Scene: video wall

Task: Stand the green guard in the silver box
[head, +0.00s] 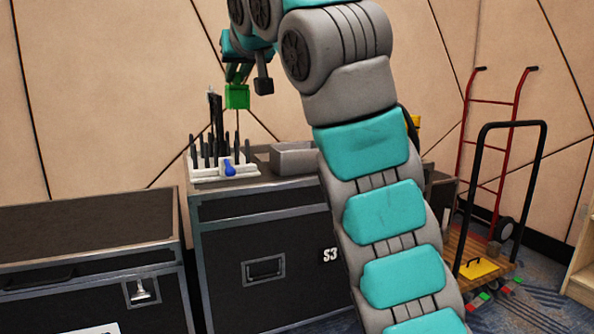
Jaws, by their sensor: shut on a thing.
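The green guard (237,97) is a small bright green block. It hangs in the air in my gripper (238,82), which is shut on it above the case top. The jaws are small and partly hidden behind my arm in this view. The silver box (291,160) is a grey open-topped box on the black case, to the right of and below the guard. My arm covers its right end, and its inside is hardly visible. The guard is apart from the box.
A white rack (224,171) with several dark upright tools and a blue item (229,168) stands left of the box, below the guard. The black case (263,263) bears both. Another case (85,260) stands left. A red hand truck (488,140) and a cart (490,258) stand right.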

